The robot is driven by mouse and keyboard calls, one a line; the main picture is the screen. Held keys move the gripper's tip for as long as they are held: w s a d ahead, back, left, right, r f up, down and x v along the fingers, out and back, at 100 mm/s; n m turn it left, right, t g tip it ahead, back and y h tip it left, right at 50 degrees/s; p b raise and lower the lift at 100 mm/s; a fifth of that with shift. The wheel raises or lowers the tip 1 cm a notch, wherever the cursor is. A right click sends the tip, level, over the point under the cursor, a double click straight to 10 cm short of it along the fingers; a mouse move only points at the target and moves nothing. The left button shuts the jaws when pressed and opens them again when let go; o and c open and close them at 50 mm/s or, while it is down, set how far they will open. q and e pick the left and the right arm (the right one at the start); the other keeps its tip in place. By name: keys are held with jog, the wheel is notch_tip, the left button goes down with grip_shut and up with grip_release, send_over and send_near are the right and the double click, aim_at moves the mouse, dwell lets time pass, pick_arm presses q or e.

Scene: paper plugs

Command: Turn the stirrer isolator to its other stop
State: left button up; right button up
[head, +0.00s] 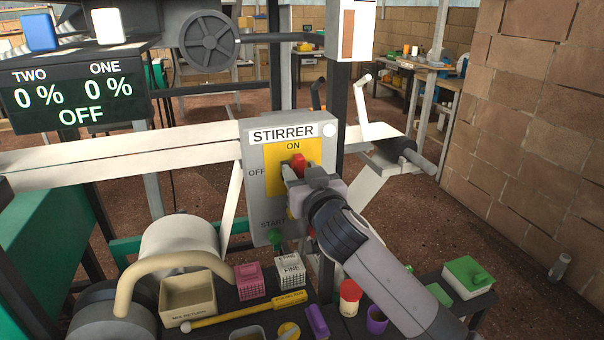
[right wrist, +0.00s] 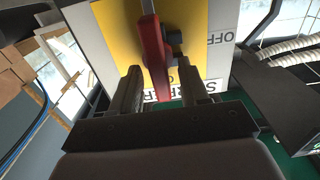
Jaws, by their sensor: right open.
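The stirrer isolator box (head: 262,214) is a grey panel labelled STIRRER, with a yellow plate marked ON at the top and OFF at the left. Its red handle (head: 298,161) stands roughly upright, its visible tip just below ON. My right gripper (head: 296,174) is in front of the plate and covers the handle's lower part. In the right wrist view the red handle (right wrist: 153,50) lies between the open fingers (right wrist: 160,90), with gaps showing on both sides. OFF shows upside down at the right there. My left gripper is out of view.
A black display (head: 75,100) reads TWO 0 %, ONE 0 % and OFF. A green button (head: 275,237) is low on the box. Below are a beige tray (head: 187,297), a pink basket (head: 250,281), a white basket (head: 291,272) and a red-lidded jar (head: 350,297).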

grip_shut()
